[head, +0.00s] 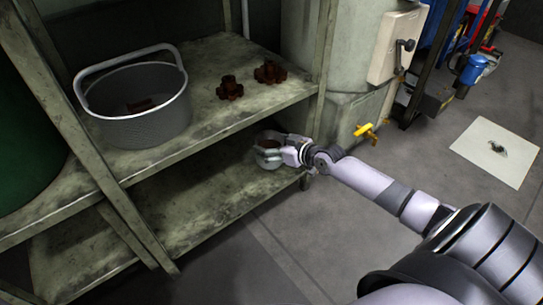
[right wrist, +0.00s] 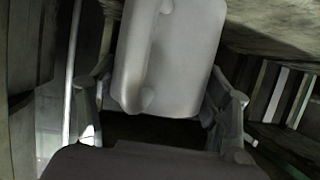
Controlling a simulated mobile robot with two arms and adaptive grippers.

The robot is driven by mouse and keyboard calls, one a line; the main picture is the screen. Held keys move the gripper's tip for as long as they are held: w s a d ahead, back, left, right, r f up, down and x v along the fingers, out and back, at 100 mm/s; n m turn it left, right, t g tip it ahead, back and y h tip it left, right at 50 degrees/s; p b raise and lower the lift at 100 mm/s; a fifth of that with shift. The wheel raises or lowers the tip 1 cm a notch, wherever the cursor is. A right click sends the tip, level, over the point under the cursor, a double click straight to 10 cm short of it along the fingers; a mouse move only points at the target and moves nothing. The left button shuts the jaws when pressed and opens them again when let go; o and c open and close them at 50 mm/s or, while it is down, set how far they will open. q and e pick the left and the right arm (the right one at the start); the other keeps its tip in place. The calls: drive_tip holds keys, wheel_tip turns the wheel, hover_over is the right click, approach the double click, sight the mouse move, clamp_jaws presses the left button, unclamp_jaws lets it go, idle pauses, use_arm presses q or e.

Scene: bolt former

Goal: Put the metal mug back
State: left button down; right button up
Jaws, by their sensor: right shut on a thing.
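The metal mug (head: 267,158) is at the right end of the lower shelf (head: 150,215), below the upper shelf's front edge. My right gripper (head: 283,150) reaches in from the right and is shut on the mug. In the right wrist view the mug (right wrist: 185,60) is a pale grey body with its handle on the left side. It sits between the two fingers of my right gripper (right wrist: 160,115). I cannot tell whether the mug's base touches the shelf. My left gripper is not in view.
A grey basket (head: 140,118) and two rusty parts (head: 250,82) stand on the upper shelf (head: 205,120). The lower shelf looks bare left of the mug. A shelf post (head: 325,60) and a yellow-handled valve (head: 366,131) are near my right arm.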

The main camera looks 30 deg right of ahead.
drive_tip(key=shift+f+b, duration=0.9)
drive_tip(key=shift+f, duration=0.55)
drive_tip(key=shift+f, duration=0.2)
drive_tip(key=o, duration=1.3)
drive_tip(key=shift+c, duration=0.2)
